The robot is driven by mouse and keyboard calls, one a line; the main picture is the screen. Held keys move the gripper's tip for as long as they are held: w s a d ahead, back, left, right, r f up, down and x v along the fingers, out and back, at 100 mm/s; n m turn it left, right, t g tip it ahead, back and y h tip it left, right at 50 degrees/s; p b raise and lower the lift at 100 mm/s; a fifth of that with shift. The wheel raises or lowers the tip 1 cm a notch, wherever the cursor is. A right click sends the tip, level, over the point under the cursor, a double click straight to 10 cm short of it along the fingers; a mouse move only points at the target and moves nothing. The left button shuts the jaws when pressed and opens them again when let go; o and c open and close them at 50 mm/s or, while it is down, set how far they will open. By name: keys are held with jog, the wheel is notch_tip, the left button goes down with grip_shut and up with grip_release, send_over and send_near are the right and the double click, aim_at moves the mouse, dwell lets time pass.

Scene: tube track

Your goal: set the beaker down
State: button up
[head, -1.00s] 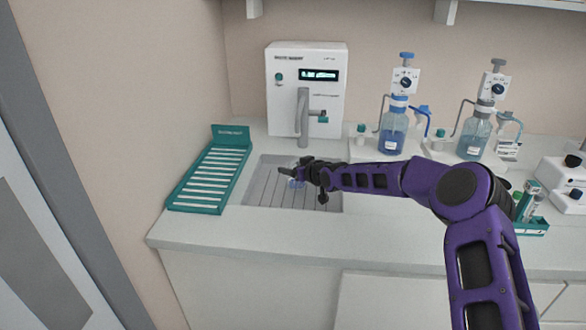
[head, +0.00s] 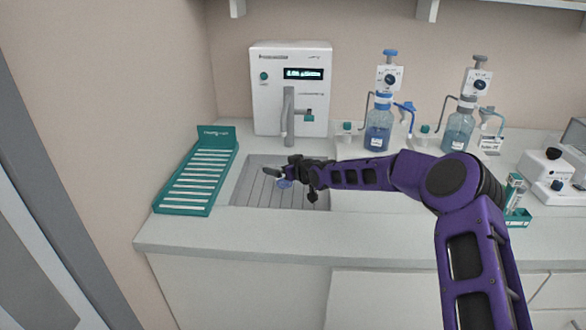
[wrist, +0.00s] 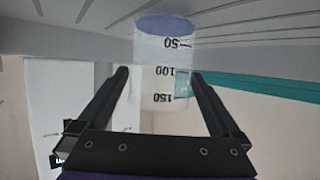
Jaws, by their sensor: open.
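The clear beaker (wrist: 160,85), with dark volume marks and a bluish base, is seen upside down in the wrist view. Its base appears to meet the grey ridged drain tray (wrist: 70,40). In the head view the beaker (head: 285,184) is a small bluish shape, mostly hidden by my gripper (head: 278,172), over the drain tray (head: 245,195). My gripper (wrist: 158,74) is open, with one finger on each side of the beaker. Narrow gaps seem to show between the fingers and the beaker wall.
A white water dispenser (head: 290,75) with a grey spout stands behind the tray. A teal slotted rack (head: 198,178) is to the left. Two bottle-top dispensers (head: 377,135) (head: 458,130) stand right of it, behind my arm. The counter's front strip (head: 240,228) is clear.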

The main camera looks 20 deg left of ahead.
jog(key=v, duration=1.1)
jog(key=shift+w+d, duration=0.1)
